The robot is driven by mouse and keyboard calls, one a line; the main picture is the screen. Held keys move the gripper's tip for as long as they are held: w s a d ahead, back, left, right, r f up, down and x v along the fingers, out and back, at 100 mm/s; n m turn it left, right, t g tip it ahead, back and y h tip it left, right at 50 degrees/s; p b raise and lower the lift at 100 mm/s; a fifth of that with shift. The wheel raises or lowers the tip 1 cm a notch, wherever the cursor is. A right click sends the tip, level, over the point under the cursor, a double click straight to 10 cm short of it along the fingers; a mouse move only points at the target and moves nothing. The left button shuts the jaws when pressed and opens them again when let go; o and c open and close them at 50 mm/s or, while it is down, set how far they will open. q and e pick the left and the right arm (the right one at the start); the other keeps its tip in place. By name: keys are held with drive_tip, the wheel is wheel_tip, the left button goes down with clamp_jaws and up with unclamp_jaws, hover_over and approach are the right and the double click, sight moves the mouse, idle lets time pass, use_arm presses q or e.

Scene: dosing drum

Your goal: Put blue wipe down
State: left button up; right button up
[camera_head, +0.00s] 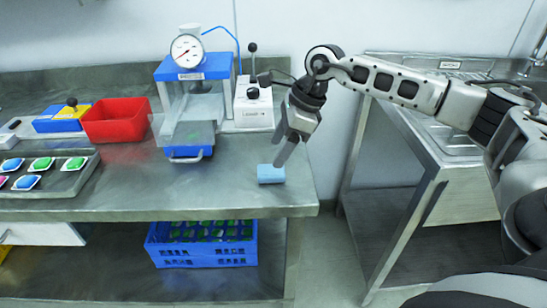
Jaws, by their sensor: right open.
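A small light-blue wipe (271,174) lies on the steel worktop (200,195), near its right front corner. My right gripper (282,160) points down just above the wipe, with its fingertips at or near the wipe's upper edge. It is open, and I cannot tell whether a finger touches the wipe. My left gripper is not in view.
A blue press with a gauge (188,50) and a white lever box (252,102) stand behind the wipe. A red bin (117,120) and a tray of coloured pods (67,181) are at left. A blue crate (203,256) sits below; a gap separates the sink table (437,165).

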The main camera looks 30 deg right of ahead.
drive_tip(key=v, duration=0.8)
drive_tip(key=s+a+f+m+t+y, duration=0.1)
drive_tip(key=a+f+m+t+y, duration=0.15)
drive_tip(key=a+m+y, duration=0.8)
drive_tip(key=s+a+f+m+t+y, duration=0.2)
drive_tip(key=a+m+t+y, duration=0.15)
drive_tip(key=a, duration=1.35)
drive_tip(key=s+d+f+m+t+h, duration=0.15)
drive_tip(key=f+m+t+h, duration=0.3)
drive_tip(key=m, duration=0.55)
drive_tip(key=d+f+m+t+h, duration=0.3)
drive_tip(key=f+m+h, duration=0.3)
drive_tip(key=m, duration=0.5)
drive_tip(key=s+d+f+m+g+h, duration=0.2)
drive_tip(key=s+f+m+g+h, duration=0.2)
drive_tip(key=s+f+m, duration=0.6)
wheel_tip(320, 180, down, 3)
drive_tip(key=shift+s+d+f+g, duration=0.25)
drive_tip(key=shift+s+d+g, duration=0.15)
drive_tip(key=shift+s+g, duration=0.35)
